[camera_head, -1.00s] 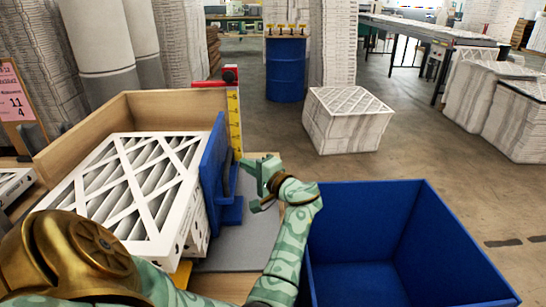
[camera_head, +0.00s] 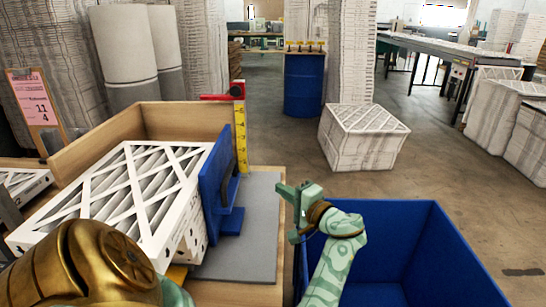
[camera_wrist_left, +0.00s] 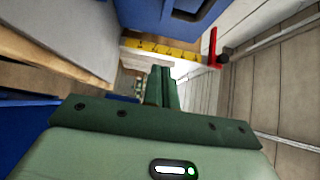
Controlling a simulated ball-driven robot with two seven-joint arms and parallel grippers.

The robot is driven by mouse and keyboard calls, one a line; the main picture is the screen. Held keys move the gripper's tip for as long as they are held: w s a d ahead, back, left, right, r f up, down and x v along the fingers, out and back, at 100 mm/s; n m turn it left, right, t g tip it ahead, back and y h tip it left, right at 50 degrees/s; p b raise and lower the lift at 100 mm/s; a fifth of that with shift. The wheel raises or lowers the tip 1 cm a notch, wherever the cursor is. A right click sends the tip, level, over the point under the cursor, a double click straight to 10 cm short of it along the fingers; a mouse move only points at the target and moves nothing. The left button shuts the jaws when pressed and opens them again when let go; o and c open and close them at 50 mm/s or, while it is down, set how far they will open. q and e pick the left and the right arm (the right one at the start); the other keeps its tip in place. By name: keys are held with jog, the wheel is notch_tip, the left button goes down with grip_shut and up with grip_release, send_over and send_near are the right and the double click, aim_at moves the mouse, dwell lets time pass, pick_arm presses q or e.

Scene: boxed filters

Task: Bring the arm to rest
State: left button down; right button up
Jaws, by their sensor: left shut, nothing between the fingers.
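My left gripper (camera_head: 291,208) is shut and empty. It is in the air over the gap between the grey mat (camera_head: 262,220) and the blue bin (camera_head: 445,240), to the right of the blue stop block (camera_head: 212,185). Its closed fingers show in the left wrist view (camera_wrist_left: 161,88). My left arm reaches up from the bottom of the head view, across the near left part of the bin. My right gripper is not in view.
White-framed pleated filters (camera_head: 130,190) are stacked in a wooden box (camera_head: 185,122) at the left. A yellow ruler (camera_head: 240,135) with a red part stands at the box's corner. A wrapped filter stack (camera_head: 362,140) and a blue drum (camera_head: 304,85) stand on the floor behind.

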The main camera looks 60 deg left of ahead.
pick_arm(q)
jog(key=shift+w+d, duration=0.1)
jog(key=shift+d, duration=1)
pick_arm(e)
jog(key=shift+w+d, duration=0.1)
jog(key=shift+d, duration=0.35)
